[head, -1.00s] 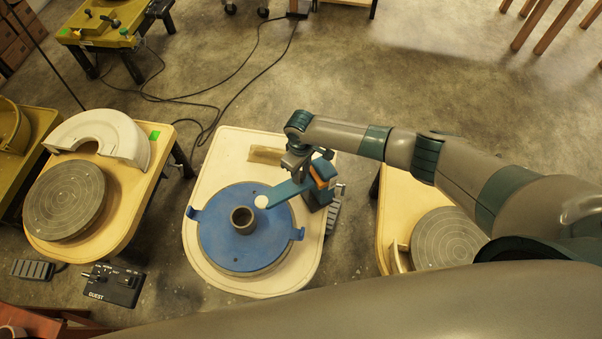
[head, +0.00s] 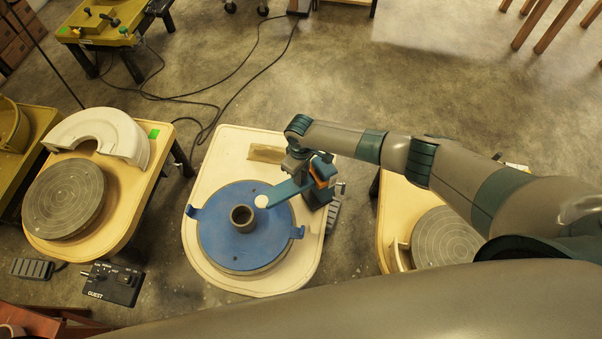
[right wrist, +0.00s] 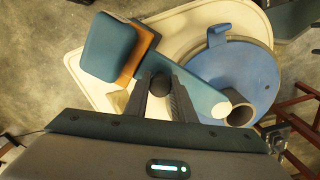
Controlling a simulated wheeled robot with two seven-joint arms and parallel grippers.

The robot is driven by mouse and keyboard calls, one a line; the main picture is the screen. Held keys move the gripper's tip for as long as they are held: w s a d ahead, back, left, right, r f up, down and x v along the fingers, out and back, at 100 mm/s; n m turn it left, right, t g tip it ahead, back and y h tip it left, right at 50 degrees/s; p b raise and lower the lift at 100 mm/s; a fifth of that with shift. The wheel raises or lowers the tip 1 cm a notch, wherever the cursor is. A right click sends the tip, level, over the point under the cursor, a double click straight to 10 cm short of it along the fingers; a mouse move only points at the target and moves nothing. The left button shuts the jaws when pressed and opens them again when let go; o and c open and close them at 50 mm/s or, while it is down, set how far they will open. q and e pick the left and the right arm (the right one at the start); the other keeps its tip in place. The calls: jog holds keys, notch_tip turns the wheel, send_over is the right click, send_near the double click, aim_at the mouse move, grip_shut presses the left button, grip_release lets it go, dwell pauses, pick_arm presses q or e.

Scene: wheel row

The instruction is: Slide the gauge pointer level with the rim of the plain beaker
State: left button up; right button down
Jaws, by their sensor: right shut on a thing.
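The plain beaker (head: 242,219) is a small grey-brown open cylinder at the middle of a blue disc (head: 217,245). It also shows in the right wrist view (right wrist: 244,104). The gauge pointer (head: 284,191) is a flat blue arm with a white round tip (head: 262,201) just beside the beaker; the tip also shows in the right wrist view (right wrist: 222,109). Seen from above, I cannot tell the tip's height against the rim. My right gripper (right wrist: 163,86) is shut on a dark round knob (right wrist: 160,83) on the pointer. My left gripper is not in view.
The blue and orange gauge body (head: 320,180) stands at the right of the cream table (head: 205,262). A tan block (head: 265,154) lies at its back. Side tables with grey wheels (head: 64,200) flank it. A black control box (head: 112,285) sits at lower left.

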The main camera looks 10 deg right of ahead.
notch_tip(320, 180, down, 2)
jog(key=shift+f+b, duration=0.1)
jog(key=shift+b, duration=0.3)
jog(key=c, duration=1.8)
grip_release()
jog(key=shift+o, duration=0.2)
notch_tip(320, 180, up, 18)
jog(key=b, duration=0.1)
jog(key=shift+f+b, duration=0.25)
jog(key=shift+b, duration=0.1)
jog(key=shift+s+f, duration=0.1)
